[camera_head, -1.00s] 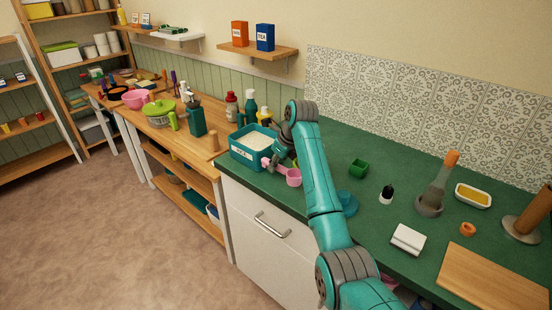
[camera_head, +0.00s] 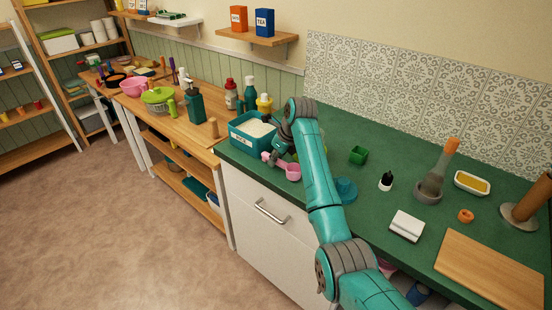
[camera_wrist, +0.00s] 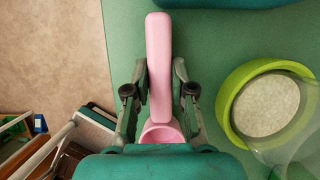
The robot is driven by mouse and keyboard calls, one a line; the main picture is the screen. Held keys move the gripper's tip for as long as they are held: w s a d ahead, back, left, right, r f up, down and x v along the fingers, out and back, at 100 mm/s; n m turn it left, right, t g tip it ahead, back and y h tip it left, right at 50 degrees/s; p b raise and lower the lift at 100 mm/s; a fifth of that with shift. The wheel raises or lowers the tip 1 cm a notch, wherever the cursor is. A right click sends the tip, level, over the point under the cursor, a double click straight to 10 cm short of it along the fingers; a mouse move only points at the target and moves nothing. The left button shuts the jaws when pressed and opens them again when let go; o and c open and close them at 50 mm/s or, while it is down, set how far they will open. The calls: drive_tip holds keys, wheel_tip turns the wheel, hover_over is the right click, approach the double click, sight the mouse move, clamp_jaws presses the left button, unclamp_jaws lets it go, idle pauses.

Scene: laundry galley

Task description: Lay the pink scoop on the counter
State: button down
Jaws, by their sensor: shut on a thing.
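The pink scoop (camera_head: 292,172) is in my gripper (camera_head: 276,157), just in front of the teal box with white contents, low over the green counter (camera_head: 395,151). In the wrist view the scoop (camera_wrist: 159,70) lies between the two fingers of my gripper (camera_wrist: 159,92), which are shut on its handle. The handle points up in that picture. The cup is at the bottom, partly hidden by my wrist. I cannot tell whether the scoop touches the counter, whose green surface (camera_wrist: 216,50) shows below it.
The teal box (camera_head: 236,144) stands close behind the scoop. A lime-green bowl (camera_wrist: 228,112) with pale contents is right of the gripper in the wrist view. The counter's front edge is near.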

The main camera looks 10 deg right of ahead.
drive_tip(key=shift+f, duration=0.4)
idle(0.3)
drive_tip(key=shift+c, duration=1.7)
unclamp_jaws()
drive_tip(key=shift+v, duration=2.15)
drive_tip(key=shift+s+d+r, duration=0.1)
drive_tip(key=shift+s+d, duration=0.05)
drive_tip(key=shift+s+d+f, duration=0.9)
drive_tip(key=shift+s+d, duration=0.35)
drive_tip(key=shift+s, duration=0.45)
drive_tip(key=shift+s+d+f, duration=0.9)
drive_tip(key=shift+s+d, duration=0.3)
drive_tip(key=shift+s, duration=0.5)
drive_tip(key=shift+s+d+f, duration=0.85)
drive_tip(key=shift+s+d, duration=0.4)
drive_tip(key=shift+s, duration=0.45)
